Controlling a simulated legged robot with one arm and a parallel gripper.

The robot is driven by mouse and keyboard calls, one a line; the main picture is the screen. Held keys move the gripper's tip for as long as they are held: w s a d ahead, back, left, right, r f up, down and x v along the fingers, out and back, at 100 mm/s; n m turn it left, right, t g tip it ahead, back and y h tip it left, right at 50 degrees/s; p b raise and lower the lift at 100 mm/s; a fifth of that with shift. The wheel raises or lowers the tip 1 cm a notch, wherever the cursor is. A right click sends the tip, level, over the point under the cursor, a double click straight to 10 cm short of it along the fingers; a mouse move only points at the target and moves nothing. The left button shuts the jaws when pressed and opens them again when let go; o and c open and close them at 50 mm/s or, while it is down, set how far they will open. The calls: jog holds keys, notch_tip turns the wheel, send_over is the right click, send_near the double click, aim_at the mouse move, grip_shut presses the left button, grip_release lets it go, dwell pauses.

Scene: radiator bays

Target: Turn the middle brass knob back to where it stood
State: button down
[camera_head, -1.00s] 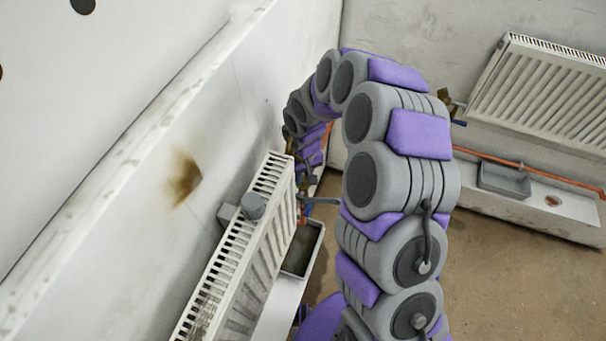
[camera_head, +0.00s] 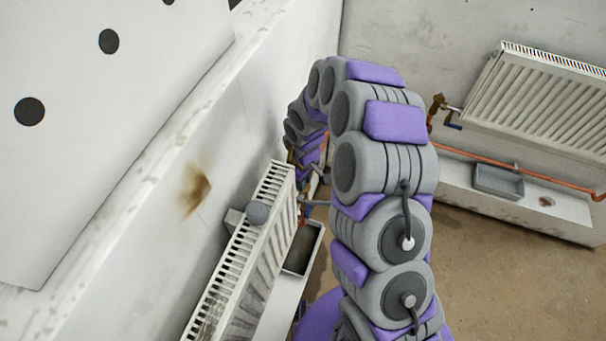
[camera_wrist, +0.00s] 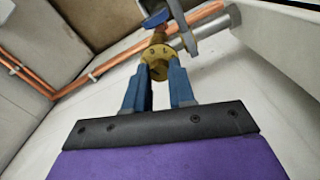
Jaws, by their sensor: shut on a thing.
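In the wrist view, a brass knob (camera_wrist: 157,55) with small holes in its face sits at the end of pipework by the wall. My gripper (camera_wrist: 162,78) has one blue finger on each side of it and is shut on it. The fingers partly cover the knob's lower part. In the head view, my arm reaches behind the end of the near radiator (camera_head: 262,232), and my gripper and the held knob cannot be made out there. Another brass valve (camera_head: 437,103) shows at the left end of the far radiator (camera_head: 545,95).
In the wrist view, a blue handle (camera_wrist: 155,19) and a grey bracket (camera_wrist: 183,25) are close beyond the knob; copper pipes (camera_wrist: 32,78) run along the left. Grey trays (camera_head: 303,250) (camera_head: 498,182) lie below the radiators. The brown floor (camera_head: 500,270) at right is clear.

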jog(key=n+p, duration=0.1)
jog(key=n, duration=0.2)
jog(key=shift+s+r+p, duration=0.1)
jog(key=shift+p, duration=0.3)
jog(key=n+p, duration=0.2)
jog(key=n, duration=0.1)
jog(key=shift+n, duration=0.3)
jog(key=n+p, duration=0.1)
jog(key=n, duration=0.4)
jog(key=shift+n+p, duration=0.4)
jog(key=shift+w, duration=0.2)
jog(key=c, duration=0.9)
grip_release()
jog(key=shift+c, duration=0.2)
